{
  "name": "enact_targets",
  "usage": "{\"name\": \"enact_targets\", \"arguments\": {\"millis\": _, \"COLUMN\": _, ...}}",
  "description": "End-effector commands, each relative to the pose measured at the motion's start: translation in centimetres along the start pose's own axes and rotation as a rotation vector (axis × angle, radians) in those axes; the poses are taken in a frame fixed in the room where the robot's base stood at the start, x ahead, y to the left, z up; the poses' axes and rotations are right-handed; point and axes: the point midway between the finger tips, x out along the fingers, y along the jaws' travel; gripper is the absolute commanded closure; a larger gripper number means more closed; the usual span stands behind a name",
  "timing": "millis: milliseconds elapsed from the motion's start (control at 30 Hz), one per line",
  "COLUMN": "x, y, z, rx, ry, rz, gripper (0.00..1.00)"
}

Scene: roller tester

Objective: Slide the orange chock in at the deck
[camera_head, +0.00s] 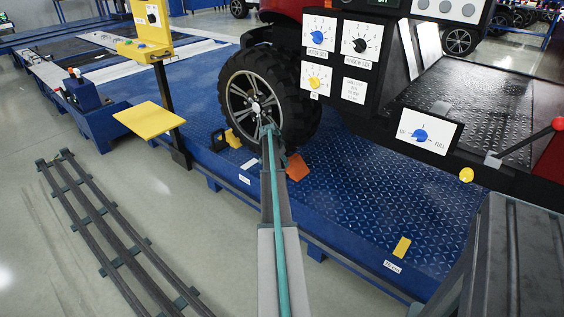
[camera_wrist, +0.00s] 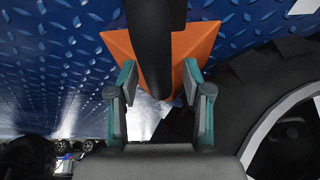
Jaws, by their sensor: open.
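The orange chock (camera_head: 297,167) lies on the blue diamond-plate deck (camera_head: 350,200), just right of the base of the black tyre (camera_head: 240,88). In the wrist view the orange chock (camera_wrist: 205,42) is straight ahead. A black bar (camera_wrist: 155,40), seemingly its handle, stands in front of it and runs down between my fingers. My gripper (camera_wrist: 160,75) is open, with one teal finger on each side of the bar. Contact with the bar cannot be made out. The head view shows my gripper (camera_head: 268,130) beside the wheel.
A yellow chock (camera_head: 232,138) sits at the tyre's left side. A post with a yellow plate (camera_head: 148,119) stands left of the wheel. Black control panels with knobs (camera_head: 420,135) overhang the deck at right. A yellow block (camera_head: 402,247) lies near the deck's front edge.

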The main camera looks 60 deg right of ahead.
Motion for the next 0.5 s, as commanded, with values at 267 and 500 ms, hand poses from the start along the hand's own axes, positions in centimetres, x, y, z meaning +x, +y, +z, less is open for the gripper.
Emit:
{"name": "enact_targets", "arguments": {"millis": 267, "x": -2.6, "y": 0.1, "z": 0.0, "rx": 0.000, "ry": 0.002, "rz": -0.002, "gripper": 0.51}}
{"name": "enact_targets", "arguments": {"millis": 500, "x": -7.2, "y": 0.0, "z": 0.0, "rx": -0.001, "ry": 0.003, "rz": -0.003, "gripper": 0.51}}
